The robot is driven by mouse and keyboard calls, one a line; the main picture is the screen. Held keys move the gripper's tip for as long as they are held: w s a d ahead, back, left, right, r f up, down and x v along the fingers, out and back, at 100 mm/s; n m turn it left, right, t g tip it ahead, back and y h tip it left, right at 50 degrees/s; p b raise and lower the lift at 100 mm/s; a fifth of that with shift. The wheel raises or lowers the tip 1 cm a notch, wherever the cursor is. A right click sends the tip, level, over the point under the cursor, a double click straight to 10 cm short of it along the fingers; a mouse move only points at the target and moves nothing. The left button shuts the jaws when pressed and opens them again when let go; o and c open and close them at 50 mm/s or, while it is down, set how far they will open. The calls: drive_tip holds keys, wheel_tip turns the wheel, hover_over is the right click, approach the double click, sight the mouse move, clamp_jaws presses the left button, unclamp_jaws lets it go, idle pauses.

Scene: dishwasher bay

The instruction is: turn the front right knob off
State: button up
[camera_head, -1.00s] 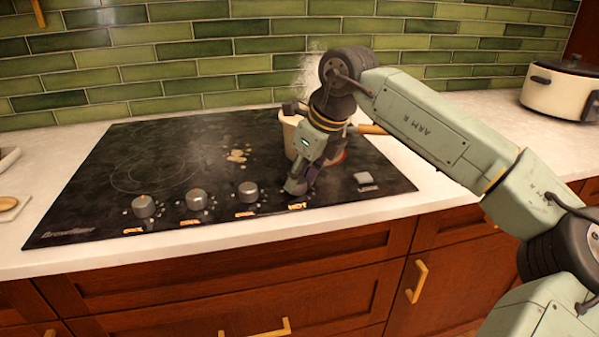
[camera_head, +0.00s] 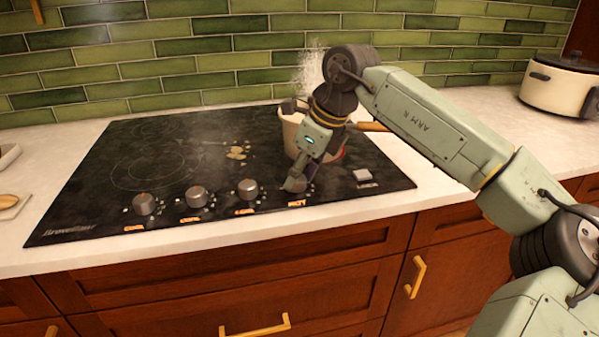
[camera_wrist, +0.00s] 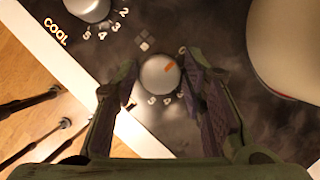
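The front right knob (camera_wrist: 158,78) is a round silver dial with an orange mark, seen from above in the wrist view. Its mark points up and right, toward the 0 of the printed scale. My gripper (camera_wrist: 162,70) has one finger on each side of the knob, with narrow gaps showing, so it looks open around it. In the head view my gripper (camera_head: 294,184) reaches down to the front right of the black cooktop (camera_head: 120,170) and hides this knob.
A pot (camera_head: 291,130) with a wooden handle stands right behind my gripper, with steam above and a red glow at its base. Several other knobs, including one (camera_head: 247,190) to the left, line the front. A white cooker (camera_head: 560,88) stands far right.

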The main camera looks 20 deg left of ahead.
drive_tip(key=shift+o, duration=1)
drive_tip(key=v, duration=1.2)
